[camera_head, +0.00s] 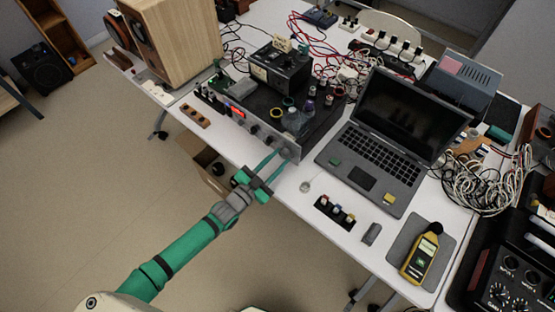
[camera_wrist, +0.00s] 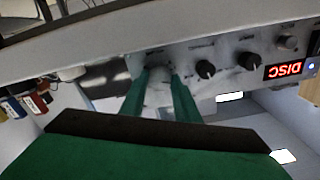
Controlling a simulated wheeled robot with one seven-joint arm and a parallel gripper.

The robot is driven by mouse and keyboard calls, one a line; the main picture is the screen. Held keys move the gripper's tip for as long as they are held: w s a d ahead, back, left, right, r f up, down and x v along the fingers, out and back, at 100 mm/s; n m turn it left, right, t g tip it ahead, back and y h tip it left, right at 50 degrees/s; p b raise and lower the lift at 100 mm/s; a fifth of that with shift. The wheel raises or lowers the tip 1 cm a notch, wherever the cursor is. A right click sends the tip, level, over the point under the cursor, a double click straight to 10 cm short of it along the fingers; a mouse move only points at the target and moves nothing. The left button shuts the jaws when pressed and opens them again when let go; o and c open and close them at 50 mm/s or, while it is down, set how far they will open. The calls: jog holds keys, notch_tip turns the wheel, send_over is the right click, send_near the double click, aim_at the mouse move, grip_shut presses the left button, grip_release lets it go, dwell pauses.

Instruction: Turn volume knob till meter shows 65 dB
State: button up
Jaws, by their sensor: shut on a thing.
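The amplifier (camera_head: 283,145) sits at the table's near edge with its knobbed front panel facing me. My gripper (camera_head: 277,155) reaches its right end. In the wrist view, the two green fingers of my gripper (camera_wrist: 162,84) are closed around a large pale knob (camera_wrist: 159,75), one on each side. I take this to be the volume knob; its pointer and label cannot be read. The yellow sound meter (camera_head: 420,256) lies on a grey mat (camera_head: 403,237) at the table's right. Its small green display is lit, but the number is too small to read.
Two dark knobs (camera_wrist: 205,69) and a red DISC display (camera_wrist: 284,70) are beside the gripped knob. A laptop (camera_head: 365,173) stands right of the amplifier. A wooden speaker (camera_head: 172,40) stands at the left.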

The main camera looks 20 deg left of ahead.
jog(key=o, duration=1)
jog(key=shift+o, duration=0.2)
jog(key=shift+s+a, duration=0.1)
jog(key=v, duration=1)
jog(key=shift+s, duration=0.35)
jog(key=shift+a, duration=0.15)
